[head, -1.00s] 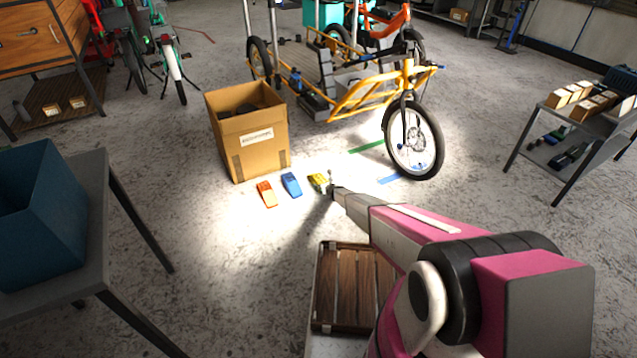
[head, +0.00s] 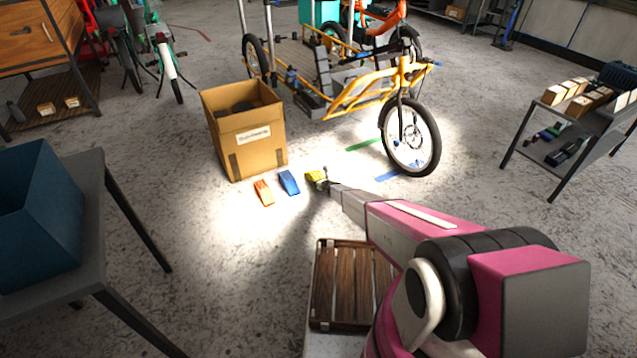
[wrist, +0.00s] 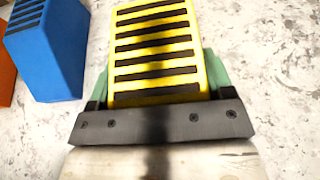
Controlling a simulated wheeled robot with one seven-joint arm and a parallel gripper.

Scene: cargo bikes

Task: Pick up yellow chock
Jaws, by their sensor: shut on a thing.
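The yellow chock (wrist: 155,45) with dark ribs fills the middle of the wrist view, between the two green fingers of my gripper (wrist: 157,85). My gripper is shut on it. In the head view the yellow chock (head: 315,176) shows at the tip of my gripper (head: 322,180), at the right end of a row of chocks. The fingers are small there and partly hidden by the arm. Whether the chock touches the floor or is slightly above it, I cannot tell.
A blue chock (head: 289,182) and an orange chock (head: 264,192) lie to the left. A cardboard box (head: 258,158) stands behind them, and a yellow cargo bike (head: 345,100) behind right. Open floor lies front left.

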